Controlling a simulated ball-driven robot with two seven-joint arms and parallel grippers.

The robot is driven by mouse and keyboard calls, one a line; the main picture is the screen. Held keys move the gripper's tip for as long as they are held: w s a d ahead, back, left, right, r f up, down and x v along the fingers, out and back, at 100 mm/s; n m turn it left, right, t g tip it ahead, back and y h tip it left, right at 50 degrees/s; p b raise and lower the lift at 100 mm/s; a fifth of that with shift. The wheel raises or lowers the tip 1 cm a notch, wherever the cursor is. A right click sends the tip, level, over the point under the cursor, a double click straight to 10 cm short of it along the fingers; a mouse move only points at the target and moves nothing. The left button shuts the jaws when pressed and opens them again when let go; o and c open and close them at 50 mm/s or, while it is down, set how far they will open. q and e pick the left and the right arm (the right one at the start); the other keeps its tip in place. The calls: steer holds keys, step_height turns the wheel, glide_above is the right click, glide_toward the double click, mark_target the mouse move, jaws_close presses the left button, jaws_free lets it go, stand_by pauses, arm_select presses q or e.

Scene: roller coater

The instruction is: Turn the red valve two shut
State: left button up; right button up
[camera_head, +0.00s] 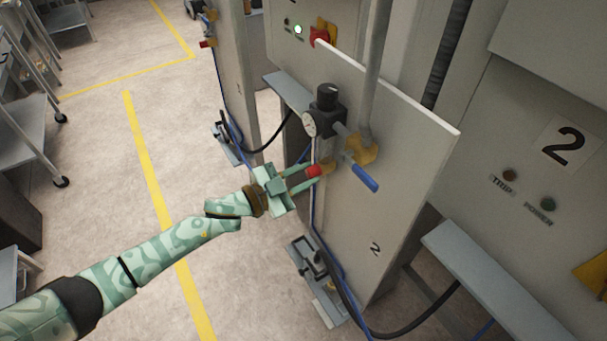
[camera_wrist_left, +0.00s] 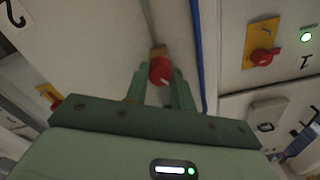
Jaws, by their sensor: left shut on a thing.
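The red valve (camera_head: 314,171) is a small red handle by the left edge of the grey panel (camera_head: 400,130) marked 2, below a round gauge. My left gripper (camera_head: 311,176) reaches it from the left, with its two green fingers shut on it, one on each side. In the left wrist view the red valve (camera_wrist_left: 160,70) shows between the tips of the left gripper (camera_wrist_left: 160,80). Its yellow fitting (camera_wrist_left: 158,50) and a grey pipe show beyond it. My right gripper is not in view.
A blue lever (camera_head: 362,178) sticks out close to the right of the valve. A black-topped regulator (camera_head: 327,97) with a gauge (camera_head: 309,124) stands above it. A blue hose (camera_head: 313,205) runs down the panel edge. Open floor (camera_head: 95,190) lies to the left.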

arm_select(q)
steer(key=m, duration=0.3)
steer(key=shift+m, duration=0.3)
steer(key=shift+m+b, duration=0.4)
steer(key=shift+m, duration=1.3)
steer(key=shift+f, duration=0.1)
steer(key=o, duration=1)
steer(key=v, duration=1.6)
steer(key=shift+a, duration=0.2)
steer(key=shift+s, duration=0.1)
